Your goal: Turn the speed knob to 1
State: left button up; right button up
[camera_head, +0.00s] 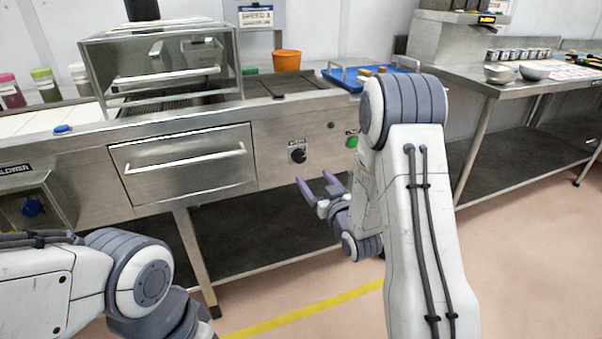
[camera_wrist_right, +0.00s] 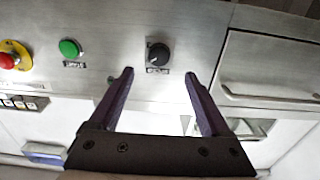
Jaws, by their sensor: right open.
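The speed knob is a round black knob (camera_head: 297,153) on the steel front panel, right of the drawer. In the right wrist view the knob (camera_wrist_right: 158,54) is ahead of the fingertips and between them, with a small label under it that is too small to read. My right gripper (camera_head: 317,182) is open and empty, below and a little right of the knob in the head view. In the wrist view its two purple fingers (camera_wrist_right: 159,73) stand apart from the knob. My left arm shows at the lower left of the head view, but its gripper is out of frame.
A green button (camera_wrist_right: 69,48) and a red button on yellow (camera_wrist_right: 10,58) are left of the knob in the wrist view. A drawer (camera_head: 185,163) with a long handle is beside the knob. A yellow line (camera_head: 305,312) crosses the floor.

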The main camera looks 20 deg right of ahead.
aim_at(300, 159)
jog(key=w, duration=1)
jog(key=shift+w+a+r, duration=0.1)
jog(key=shift+a, duration=0.05)
grip_shut()
